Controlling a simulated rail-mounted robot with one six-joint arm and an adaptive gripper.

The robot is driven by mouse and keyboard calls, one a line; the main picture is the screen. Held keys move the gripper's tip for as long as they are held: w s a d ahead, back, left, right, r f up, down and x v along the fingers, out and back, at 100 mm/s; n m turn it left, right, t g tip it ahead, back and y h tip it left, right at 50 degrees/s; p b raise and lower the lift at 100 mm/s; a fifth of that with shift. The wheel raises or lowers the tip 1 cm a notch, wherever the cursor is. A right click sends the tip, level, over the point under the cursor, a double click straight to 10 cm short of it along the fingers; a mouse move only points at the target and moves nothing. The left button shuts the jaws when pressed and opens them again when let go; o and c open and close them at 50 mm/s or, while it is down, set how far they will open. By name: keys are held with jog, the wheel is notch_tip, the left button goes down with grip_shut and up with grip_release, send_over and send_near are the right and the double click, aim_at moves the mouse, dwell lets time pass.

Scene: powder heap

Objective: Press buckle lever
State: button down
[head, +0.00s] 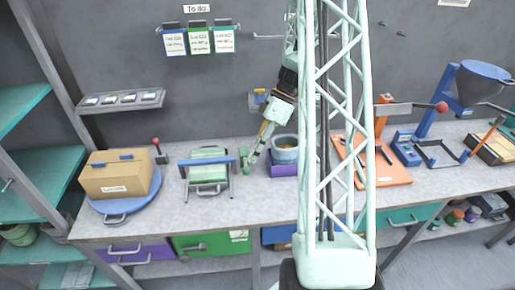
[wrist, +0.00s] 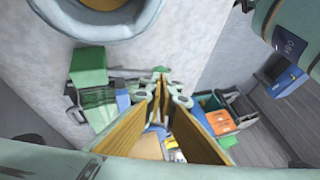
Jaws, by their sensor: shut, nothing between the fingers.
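I cannot tell for sure which part is the buckle lever. A green device (head: 208,172) with a blue bar across it and a grey metal frame stands on the bench in the head view. A green device also shows left of the fingers in the wrist view (wrist: 97,103). My gripper (head: 246,162) is low over the bench, just right of that device. In the wrist view, my gripper's fingers (wrist: 164,82) come together at the tips with nothing between them. Contact with anything is not clear.
A blue-grey pot (head: 285,148) on a purple block stands just right of my gripper. A cardboard box (head: 119,175) sits on a blue round base at the left. An orange board (head: 378,167) and a blue funnel machine (head: 478,82) stand right. The bench (head: 265,206) is clear in front.

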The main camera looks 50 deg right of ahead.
jog(key=shift+x, duration=0.85)
